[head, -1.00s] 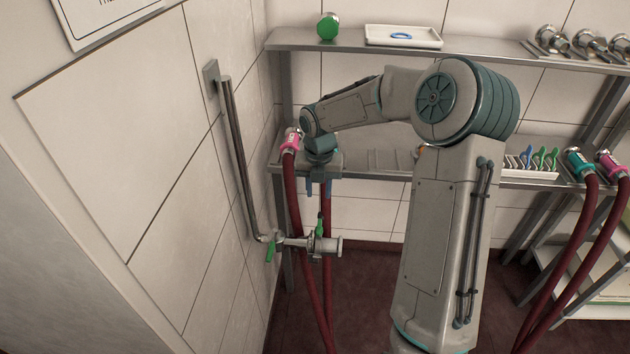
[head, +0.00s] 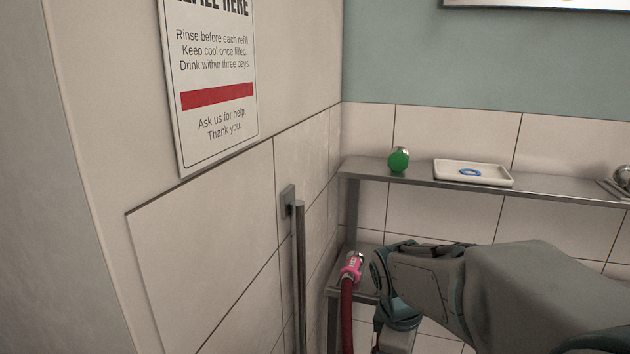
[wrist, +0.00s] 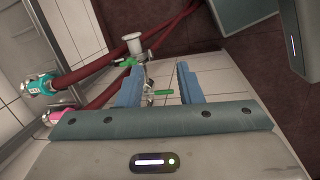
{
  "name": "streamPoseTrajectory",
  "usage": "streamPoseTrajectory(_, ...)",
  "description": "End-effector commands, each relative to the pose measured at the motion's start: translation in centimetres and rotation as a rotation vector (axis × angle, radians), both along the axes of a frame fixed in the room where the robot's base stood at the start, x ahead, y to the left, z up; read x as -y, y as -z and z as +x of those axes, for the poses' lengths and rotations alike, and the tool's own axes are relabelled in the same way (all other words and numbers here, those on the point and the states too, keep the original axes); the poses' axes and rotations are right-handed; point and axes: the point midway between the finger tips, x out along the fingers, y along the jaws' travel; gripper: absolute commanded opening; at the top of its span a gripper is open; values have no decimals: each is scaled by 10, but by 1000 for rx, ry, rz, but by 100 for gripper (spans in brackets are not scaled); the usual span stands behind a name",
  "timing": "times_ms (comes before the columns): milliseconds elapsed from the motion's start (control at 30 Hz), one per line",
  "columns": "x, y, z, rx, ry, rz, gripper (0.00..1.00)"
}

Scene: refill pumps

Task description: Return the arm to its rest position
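My arm (head: 530,295) reaches in from the lower right of the head view, its forearm bent down beside a pink hose coupling. My gripper itself is below the head view's edge. In the wrist view my gripper (wrist: 159,75) has its two blue fingers apart, with nothing held between them. Through and beyond the gap show a metal pipe fitting (wrist: 133,43) and a green valve handle (wrist: 163,92). They look farther away than the fingertips; contact cannot be made out.
The pink coupling (head: 352,266) on a red hose stands close to my forearm. A teal coupling (wrist: 38,86) shows in the wrist view. The upper shelf (head: 540,192) holds a green round object (head: 398,160) and a white tray (head: 445,172). A wall pipe (head: 300,270) runs down at left.

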Motion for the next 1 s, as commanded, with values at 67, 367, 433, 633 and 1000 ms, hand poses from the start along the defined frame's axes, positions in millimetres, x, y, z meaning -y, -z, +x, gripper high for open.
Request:
streamPoseTrajectory(67,0,-9,-22,63,189,39,33)
streamPoseTrajectory(367,-3,-19,-89,210,845,267,33)
streamPoseTrajectory(433,-4,-19,-97,221,939,309,33)
streamPoseTrajectory(633,-5,-17,-108,228,1061,363,33)
streamPoseTrajectory(1000,-5,-17,-108,228,1063,362,33)
